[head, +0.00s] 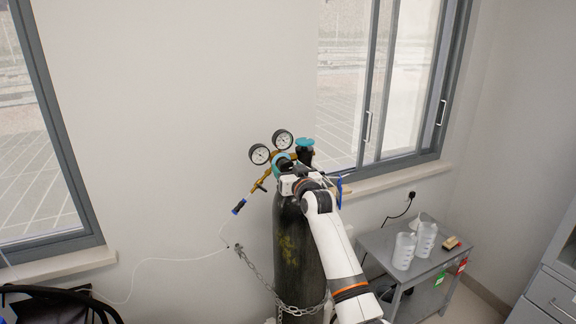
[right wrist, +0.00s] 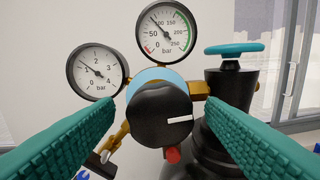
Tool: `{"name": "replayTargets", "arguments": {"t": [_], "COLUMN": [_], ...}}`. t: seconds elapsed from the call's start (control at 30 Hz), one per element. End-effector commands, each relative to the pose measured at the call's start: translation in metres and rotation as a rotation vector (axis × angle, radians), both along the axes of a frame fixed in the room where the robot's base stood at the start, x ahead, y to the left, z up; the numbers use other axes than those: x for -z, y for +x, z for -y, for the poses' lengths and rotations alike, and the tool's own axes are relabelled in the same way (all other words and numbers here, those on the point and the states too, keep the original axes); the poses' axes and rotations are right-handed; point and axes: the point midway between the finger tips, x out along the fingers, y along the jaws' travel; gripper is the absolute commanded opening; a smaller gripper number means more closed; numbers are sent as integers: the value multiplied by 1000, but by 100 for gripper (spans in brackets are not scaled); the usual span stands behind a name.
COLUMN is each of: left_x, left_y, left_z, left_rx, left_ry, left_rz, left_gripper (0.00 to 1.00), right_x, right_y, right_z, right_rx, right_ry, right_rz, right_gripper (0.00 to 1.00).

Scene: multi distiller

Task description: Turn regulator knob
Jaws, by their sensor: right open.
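The regulator knob (right wrist: 160,112) is round and black, with a white mark pointing right. It sits in front of a light blue regulator body (right wrist: 158,76) on the gas cylinder (head: 297,240). My right gripper (right wrist: 160,106) is open, its two teal ridged fingers to the left and right of the knob, with a visible gap on each side. In the head view my right gripper (head: 283,170) is at the regulator, and the wrist hides the knob. My left gripper is not in view.
Two pressure gauges (right wrist: 97,71) (right wrist: 167,31) sit above the knob. A teal handwheel (right wrist: 234,49) tops the black valve at right. A chain (head: 262,278) holds the cylinder near the wall. A grey cart (head: 374,242) with white jugs (head: 404,251) stands at right.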

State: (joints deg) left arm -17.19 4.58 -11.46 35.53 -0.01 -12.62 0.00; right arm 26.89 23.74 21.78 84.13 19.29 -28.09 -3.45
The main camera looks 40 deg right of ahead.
Motion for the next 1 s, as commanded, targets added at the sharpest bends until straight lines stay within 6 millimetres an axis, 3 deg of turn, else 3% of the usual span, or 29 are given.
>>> {"name": "replayTargets", "arguments": {"t": [0.37,0.67,1.0], "left_x": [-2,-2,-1], "left_y": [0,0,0], "left_z": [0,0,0], "left_rx": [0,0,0], "left_ry": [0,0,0], "left_rz": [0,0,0], "left_gripper": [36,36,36], "right_x": [0,0,0], "right_y": [6,5,5], "right_z": [2,2,3], "right_rx": [1,1,0], "right_ry": [-1,-1,170], "right_rz": [0,0,54], "right_gripper": [64,20,20]}}
